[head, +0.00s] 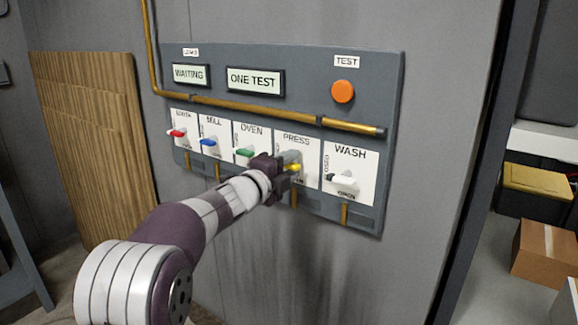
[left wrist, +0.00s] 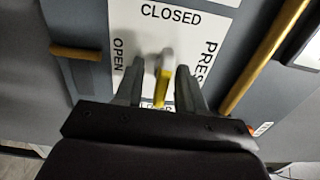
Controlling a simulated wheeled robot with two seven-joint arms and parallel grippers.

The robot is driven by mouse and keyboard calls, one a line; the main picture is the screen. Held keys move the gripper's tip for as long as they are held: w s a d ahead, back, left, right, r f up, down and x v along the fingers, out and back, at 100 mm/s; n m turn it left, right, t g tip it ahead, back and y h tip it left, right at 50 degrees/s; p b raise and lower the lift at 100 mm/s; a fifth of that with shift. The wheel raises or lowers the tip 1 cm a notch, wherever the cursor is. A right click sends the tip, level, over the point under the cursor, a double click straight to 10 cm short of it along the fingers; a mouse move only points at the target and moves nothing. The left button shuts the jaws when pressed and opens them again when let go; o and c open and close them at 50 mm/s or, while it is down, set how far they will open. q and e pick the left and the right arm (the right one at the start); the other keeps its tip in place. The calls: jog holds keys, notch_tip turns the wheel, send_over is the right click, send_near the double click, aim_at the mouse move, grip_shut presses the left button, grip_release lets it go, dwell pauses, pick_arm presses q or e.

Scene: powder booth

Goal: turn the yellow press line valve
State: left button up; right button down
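The yellow press line valve (head: 294,167) is a small lever on the white PRESS plate (head: 297,141) of the grey wall panel. In the left wrist view the lever (left wrist: 162,88) stands between the two fingers, under the word CLOSED, with OPEN to its left. My left gripper (head: 284,166) is at the PRESS plate, and in the left wrist view its fingers (left wrist: 160,88) are apart, with narrow gaps beside the lever. The gripper hides part of the valve in the head view. My right gripper is not in view.
Red (head: 177,133), blue (head: 208,142), green (head: 244,152) and white (head: 343,179) valves sit on neighbouring plates. An orange TEST button (head: 343,92) and a brass pipe (head: 260,109) are above. The signs read WAITING (head: 189,75) and ONE TEST (head: 254,81). A cardboard box (head: 546,252) stands at right.

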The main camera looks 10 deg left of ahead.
pick_arm(q)
jog(key=v, duration=1.2)
jog(key=shift+s+p, duration=0.35)
jog(key=shift+a+r, duration=0.1)
